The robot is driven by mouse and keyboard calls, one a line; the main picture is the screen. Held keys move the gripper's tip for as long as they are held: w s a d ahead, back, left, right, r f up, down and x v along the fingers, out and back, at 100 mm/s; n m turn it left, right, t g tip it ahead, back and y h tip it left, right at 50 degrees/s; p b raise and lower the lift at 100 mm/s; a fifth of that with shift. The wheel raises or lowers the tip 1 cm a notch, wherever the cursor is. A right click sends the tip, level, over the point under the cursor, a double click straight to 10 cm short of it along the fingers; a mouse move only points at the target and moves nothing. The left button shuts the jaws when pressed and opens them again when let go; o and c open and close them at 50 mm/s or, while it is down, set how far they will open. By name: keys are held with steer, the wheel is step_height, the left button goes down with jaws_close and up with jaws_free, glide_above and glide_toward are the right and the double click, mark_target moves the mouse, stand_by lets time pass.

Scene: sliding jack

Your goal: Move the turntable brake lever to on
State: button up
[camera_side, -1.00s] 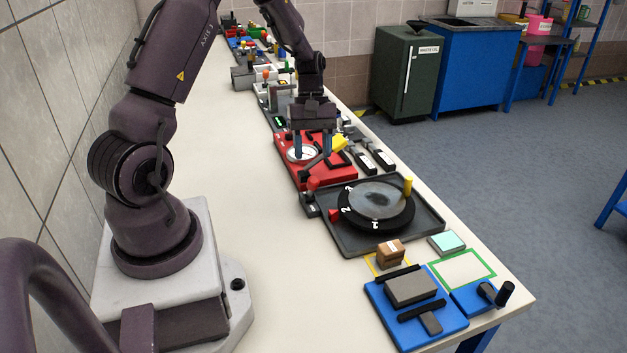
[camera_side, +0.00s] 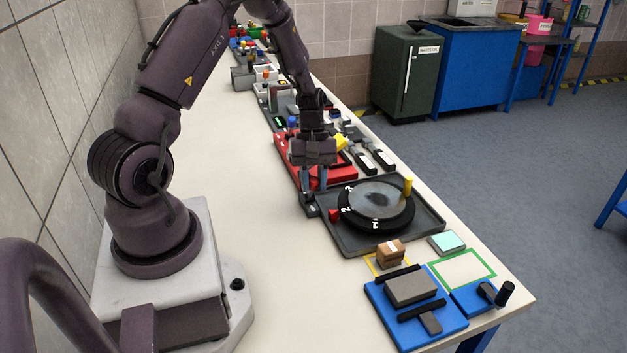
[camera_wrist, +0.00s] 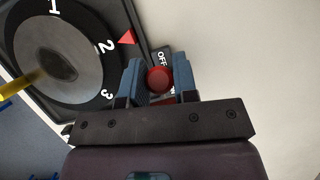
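The turntable brake lever has a round red knob (camera_wrist: 158,78), seen from above in the wrist view. An OFF label (camera_wrist: 161,58) shows just beyond the knob; any other label is hidden by my gripper. My gripper (camera_wrist: 158,80) has its two blue fingers on either side of the knob, apart and not clearly pressing on it. The turntable (camera_side: 376,204) has a grey disc, black rim with white numbers and a yellow peg.
A red pointer (camera_wrist: 127,37) stands at the turntable rim, close to my fingers. A red fixture (camera_side: 284,150) lies just behind my gripper. A blue fixture (camera_side: 411,304) and a brown box (camera_side: 391,252) are nearer the front. The white table (camera_side: 250,180) is clear to the left.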

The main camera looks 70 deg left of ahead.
steer(key=shift+a, duration=0.15)
jaws_close()
steer(key=a+h, duration=0.1)
steer(key=h, duration=0.1)
steer(key=a+h, duration=0.1)
steer(key=h, duration=0.1)
steer(key=shift+a+r, duration=0.35)
steer(key=shift+a+f+m+h, duration=0.15)
steer(key=shift+a+h, duration=0.6)
steer(key=shift+h, duration=0.4)
steer(key=shift+a+m+h, duration=0.15)
steer(key=shift+a+h, duration=0.6)
steer(key=shift+h, duration=0.4)
steer(key=o, duration=0.9)
jaws_free()
steer(key=shift+o, duration=0.2)
steer(key=v, duration=0.7)
steer(key=shift+a, duration=0.25)
steer(key=shift+w, duration=0.1)
